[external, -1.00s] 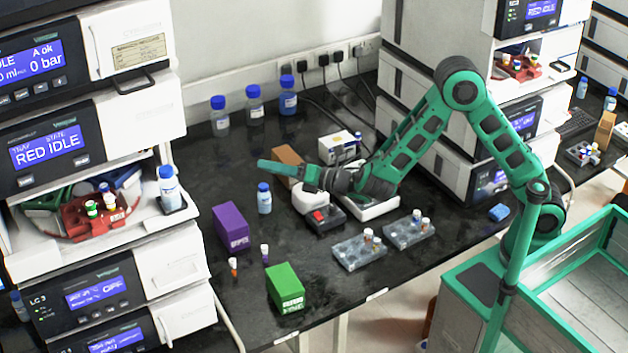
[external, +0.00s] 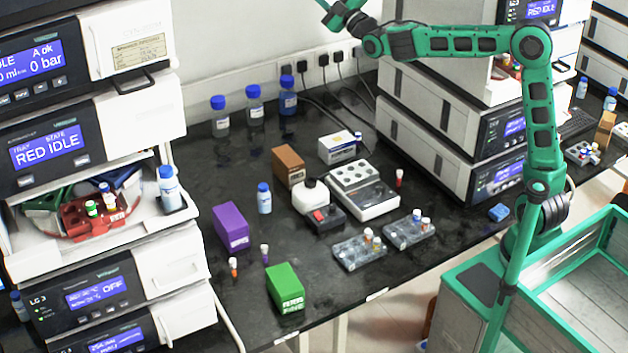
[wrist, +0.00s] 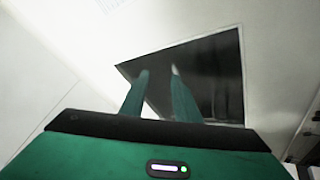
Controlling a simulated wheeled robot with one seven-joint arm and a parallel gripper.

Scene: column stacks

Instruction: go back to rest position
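My gripper (external: 330,10) is high above the back of the bench, at the top edge of the external view and partly cut off there. In the wrist view my gripper (wrist: 160,72) shows two green fingers with a gap between them and nothing held. My arm is raised, with its upper links up on the right and its forearm nearly level. The gripper is clear of everything on the bench.
Below on the black bench (external: 335,260) stand a white block instrument (external: 380,204), purple box (external: 231,226), green box (external: 286,288), brown box (external: 288,166) and clear racks (external: 358,252). White instrument stacks (external: 430,125) stand close under my forearm. A red-topped vial (external: 399,178) stands beside the block instrument.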

